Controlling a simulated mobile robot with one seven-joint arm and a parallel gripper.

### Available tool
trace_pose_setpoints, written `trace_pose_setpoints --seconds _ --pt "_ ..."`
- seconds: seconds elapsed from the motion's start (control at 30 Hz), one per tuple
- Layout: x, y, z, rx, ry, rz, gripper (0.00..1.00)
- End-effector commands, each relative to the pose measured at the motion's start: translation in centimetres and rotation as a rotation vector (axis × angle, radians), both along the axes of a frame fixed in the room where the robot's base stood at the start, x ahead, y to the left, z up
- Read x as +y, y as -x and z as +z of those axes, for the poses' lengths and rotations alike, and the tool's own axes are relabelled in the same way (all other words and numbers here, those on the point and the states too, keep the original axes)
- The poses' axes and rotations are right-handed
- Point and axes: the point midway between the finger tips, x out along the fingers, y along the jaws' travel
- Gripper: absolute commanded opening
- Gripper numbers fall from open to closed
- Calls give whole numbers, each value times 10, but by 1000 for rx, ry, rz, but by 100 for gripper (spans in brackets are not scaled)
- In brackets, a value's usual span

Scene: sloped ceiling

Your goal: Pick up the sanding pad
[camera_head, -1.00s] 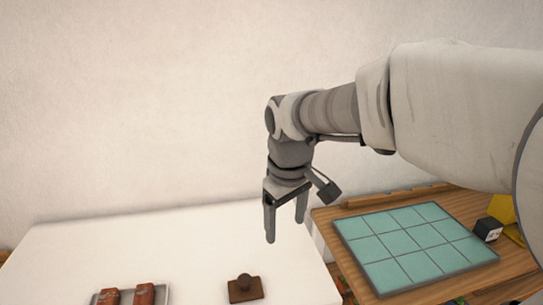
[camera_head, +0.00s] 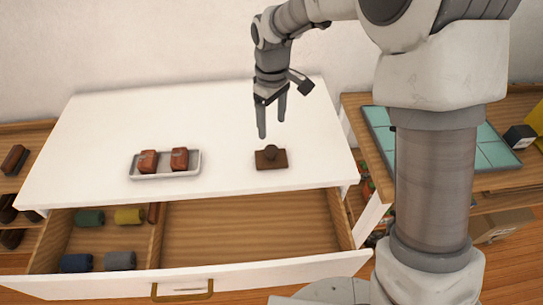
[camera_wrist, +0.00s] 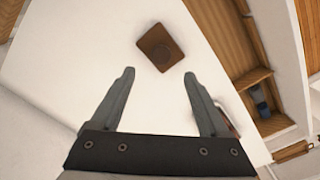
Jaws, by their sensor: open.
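The sanding pad (camera_head: 271,161) is a small brown rectangular block with a round knob on top. It lies flat on the right part of the white tabletop (camera_head: 100,120). My gripper (camera_head: 272,134) hangs above the tabletop, fingers down, open and empty, and it appears close over the pad in the head view. In the wrist view the pad (camera_wrist: 160,47) lies beyond the fingertips of my gripper (camera_wrist: 158,75), roughly centred between them and apart from both. Its knob is hard to make out there.
A white tray (camera_head: 166,176) with two reddish-brown blocks stands left of the pad. The drawer (camera_head: 245,235) below is pulled open, with several coloured rolls in its left compartment. A side table with a teal tiled board (camera_head: 496,146) stands at the right. Bare tabletop surrounds the pad.

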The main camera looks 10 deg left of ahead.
Motion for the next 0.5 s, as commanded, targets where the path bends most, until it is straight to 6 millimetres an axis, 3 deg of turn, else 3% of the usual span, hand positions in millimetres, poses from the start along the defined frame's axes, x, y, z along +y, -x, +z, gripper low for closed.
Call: trace_pose_setpoints --seconds 0.2,0.5 --pt "0 1 -41 3 2 1 79" --pt "1 1 -64 3 1 0 79"
